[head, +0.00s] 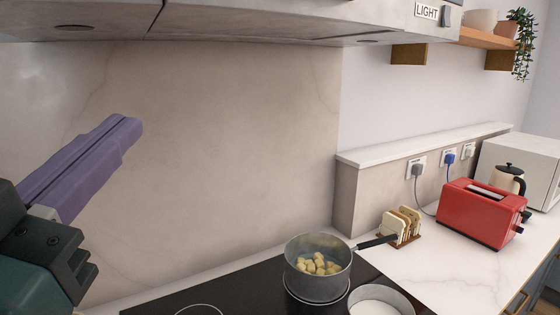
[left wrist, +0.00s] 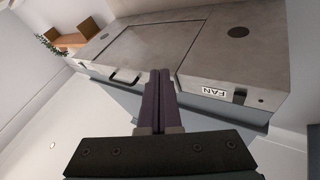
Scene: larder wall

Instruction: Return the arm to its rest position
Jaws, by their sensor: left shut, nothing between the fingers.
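My left gripper (head: 128,128) comes in from the left in the head view, its purple fingers shut together and empty. It points up and to the right in front of the marbled wall panel (head: 230,140), above the hob and below the hood. In the left wrist view the shut purple fingers (left wrist: 160,80) point at the underside of the grey hood (left wrist: 150,60). I cannot tell how far they are from it. My right gripper is not in view.
A pot (head: 318,288) with yellowish chunks stands on the black hob (head: 250,290), with another pan (head: 380,300) beside it. A toast rack (head: 402,226), red toaster (head: 480,215), kettle (head: 508,180) and microwave (head: 525,165) stand on the right. The grey hood (head: 270,20) hangs overhead.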

